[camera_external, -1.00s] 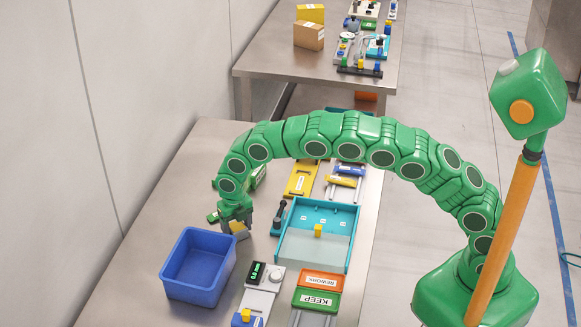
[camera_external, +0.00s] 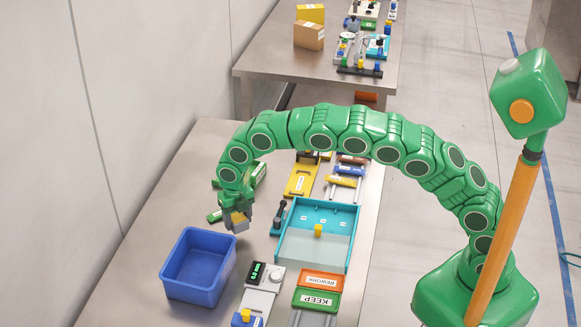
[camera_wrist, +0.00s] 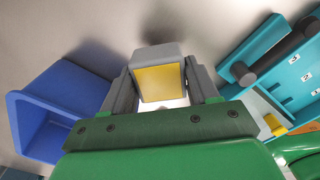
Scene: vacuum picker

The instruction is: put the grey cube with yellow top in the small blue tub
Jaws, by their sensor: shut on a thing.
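The grey cube with yellow top (camera_external: 240,219) is held between the fingers of my gripper (camera_external: 238,222), just behind and right of the tub. In the wrist view the cube (camera_wrist: 160,82) sits between both grey fingers of my gripper (camera_wrist: 160,88), its yellow face towards the camera. The small blue tub (camera_external: 190,291) stands open on the near left of the table. In the wrist view the tub (camera_wrist: 75,85) is at the left, apart from the cube. The part of the tub's floor that shows looks empty.
A teal tray (camera_external: 283,248) with a small yellow block stands right of my gripper. A grey device with a green display (camera_external: 262,290) and the REWORK and KEEP pieces (camera_external: 317,300) lie in front. A green object (camera_external: 258,180) lies behind my gripper.

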